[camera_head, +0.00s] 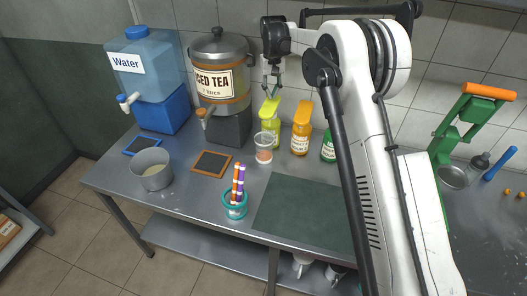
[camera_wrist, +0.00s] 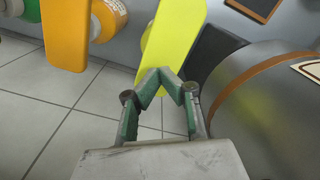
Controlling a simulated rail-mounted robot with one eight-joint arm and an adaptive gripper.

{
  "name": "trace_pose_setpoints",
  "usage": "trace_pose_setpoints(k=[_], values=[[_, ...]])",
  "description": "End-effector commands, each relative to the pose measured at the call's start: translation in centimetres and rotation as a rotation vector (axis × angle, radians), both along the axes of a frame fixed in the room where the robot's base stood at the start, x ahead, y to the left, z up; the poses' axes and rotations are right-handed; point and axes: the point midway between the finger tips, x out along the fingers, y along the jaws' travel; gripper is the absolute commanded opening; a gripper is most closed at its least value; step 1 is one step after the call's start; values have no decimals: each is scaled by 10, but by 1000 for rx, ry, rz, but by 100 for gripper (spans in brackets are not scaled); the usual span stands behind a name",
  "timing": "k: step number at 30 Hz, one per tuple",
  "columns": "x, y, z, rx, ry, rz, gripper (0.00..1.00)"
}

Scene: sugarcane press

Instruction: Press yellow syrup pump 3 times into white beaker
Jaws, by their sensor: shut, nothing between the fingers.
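The yellow syrup pump (camera_head: 270,107) tops a yellow-green bottle (camera_head: 271,128) against the back wall. Its flat yellow head also shows in the wrist view (camera_wrist: 172,35). The white beaker (camera_head: 264,142), a translucent cup with a pinkish-brown patch low down, stands just in front of the bottle. The beaker is not seen in the wrist view. My gripper (camera_head: 271,93) is shut and empty, pointing down just above the yellow head. In the wrist view the closed fingertips (camera_wrist: 160,72) lie by the lower end of the head; I cannot tell whether they touch.
An orange pump bottle (camera_head: 301,138) stands close on the right, with a green bottle (camera_head: 328,148) beyond it, partly behind my arm. The iced tea dispenser (camera_head: 220,75) is close on the left. The dark mat (camera_head: 305,212) is bare.

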Motion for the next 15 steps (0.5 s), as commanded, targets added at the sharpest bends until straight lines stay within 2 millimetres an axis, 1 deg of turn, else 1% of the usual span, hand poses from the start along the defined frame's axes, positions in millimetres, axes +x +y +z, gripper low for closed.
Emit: trace_pose_setpoints(k=[15], values=[[0,0,-17,0,0,0,0]])
